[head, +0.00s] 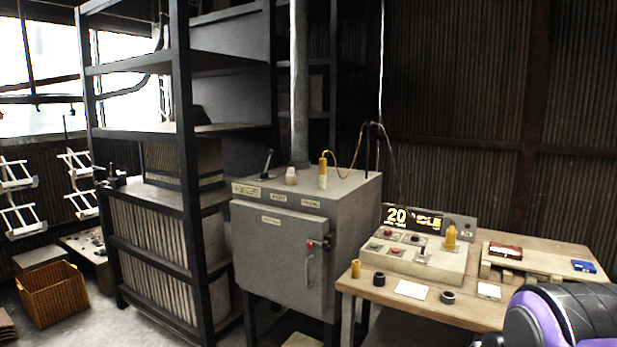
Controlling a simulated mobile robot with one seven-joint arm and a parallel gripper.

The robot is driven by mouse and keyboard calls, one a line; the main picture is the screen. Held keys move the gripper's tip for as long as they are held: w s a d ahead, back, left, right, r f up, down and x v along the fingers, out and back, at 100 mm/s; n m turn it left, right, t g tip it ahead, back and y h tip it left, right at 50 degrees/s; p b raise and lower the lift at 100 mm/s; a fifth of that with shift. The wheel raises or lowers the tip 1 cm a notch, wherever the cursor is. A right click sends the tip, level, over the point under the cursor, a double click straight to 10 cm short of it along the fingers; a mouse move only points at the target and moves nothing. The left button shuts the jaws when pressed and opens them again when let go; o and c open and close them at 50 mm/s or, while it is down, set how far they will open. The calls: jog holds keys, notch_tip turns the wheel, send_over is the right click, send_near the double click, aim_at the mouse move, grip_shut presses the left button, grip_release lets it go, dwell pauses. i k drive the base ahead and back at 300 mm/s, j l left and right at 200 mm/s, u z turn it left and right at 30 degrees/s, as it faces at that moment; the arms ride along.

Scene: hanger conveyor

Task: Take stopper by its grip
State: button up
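I cannot tell for sure which thing is the stopper. A yellow cylinder-shaped piece (323,171) stands upright on top of the grey metal cabinet (340,190), with a thin yellow cord rising from it. A short pale knob-like piece (290,176) stands to its left. Another yellow piece (450,237) stands upright on the control box (415,258) on the wooden table. My gripper is not in view; only a purple and black part of my arm shows at the lower right.
The wooden table (385,294) also bears a dark ring (447,297), a red-brown item (505,251) and a blue item (583,266). A lever (266,162) rises from the cabinet top. Black shelving (185,150) stands left, with a wicker basket (52,294) on the floor beyond.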

aim_at(291, 171)
jog(key=u, duration=0.5)
jog(key=i+j, duration=0.3)
jog(key=i, duration=0.25)
jog(key=i+j, duration=0.25)
jog(key=i, duration=0.3)
jog(key=i+j+z, duration=0.1)
jog(key=i+j, duration=0.2)
jog(key=i, duration=0.25)
jog(key=i+j, duration=0.3)
jog(key=i, duration=0.2)
